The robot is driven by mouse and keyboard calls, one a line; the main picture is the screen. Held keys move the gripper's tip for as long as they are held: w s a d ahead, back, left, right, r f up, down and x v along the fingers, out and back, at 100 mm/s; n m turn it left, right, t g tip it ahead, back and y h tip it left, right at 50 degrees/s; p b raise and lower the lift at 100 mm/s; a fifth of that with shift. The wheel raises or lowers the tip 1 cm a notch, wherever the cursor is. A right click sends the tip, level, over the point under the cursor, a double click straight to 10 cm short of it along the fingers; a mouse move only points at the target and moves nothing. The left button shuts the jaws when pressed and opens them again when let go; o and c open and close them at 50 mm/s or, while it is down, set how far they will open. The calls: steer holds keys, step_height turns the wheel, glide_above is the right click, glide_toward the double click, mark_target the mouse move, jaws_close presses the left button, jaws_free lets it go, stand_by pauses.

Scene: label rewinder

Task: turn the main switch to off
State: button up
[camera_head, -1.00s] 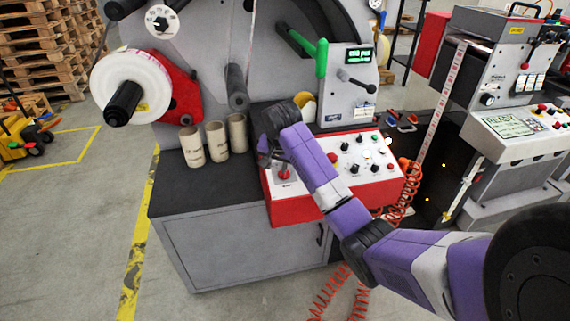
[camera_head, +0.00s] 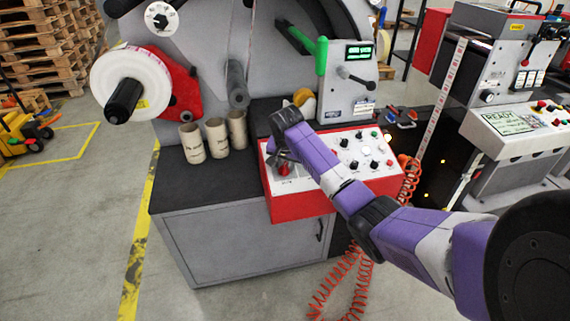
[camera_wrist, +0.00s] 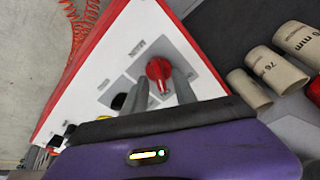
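The main switch is a red rotary knob (camera_wrist: 158,70) on a pale plate lettered MAIN. In the head view the red knob (camera_head: 284,170) sits at the left end of the red-sided control panel (camera_head: 300,206). My gripper (camera_wrist: 160,80) is at the knob, with one grey finger on each side of its handle. The fingers are apart, with narrow gaps visible beside the handle; I cannot tell whether either one touches it. In the head view my wrist hides part of the panel's left end.
Several black and coloured knobs and buttons (camera_head: 366,151) fill the panel's right part. Cardboard cores (camera_head: 192,144) stand just left of the panel. A green-handled lever (camera_head: 321,58) and a display unit (camera_head: 347,84) rise behind. A coiled red hose (camera_head: 410,180) hangs at the right.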

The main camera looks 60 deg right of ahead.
jaws_close()
stand_by(0.3)
steer(key=shift+r+n+p, duration=0.1)
steer(key=shift+n+p, duration=0.8)
steer(key=shift+n, duration=0.2)
steer(key=n+p, duration=0.1)
steer(key=n, duration=0.2)
steer(key=shift+n+t+y+p, duration=0.3)
steer(key=shift+p, duration=0.05)
steer(key=n, duration=0.3)
steer(key=n+p, duration=0.1)
steer(key=n, duration=0.2)
steer(key=shift+w+a+t+y, duration=0.1)
steer(key=shift+t+y, duration=0.2)
steer(key=shift+t, duration=0.1)
steer(key=shift+n, duration=0.3)
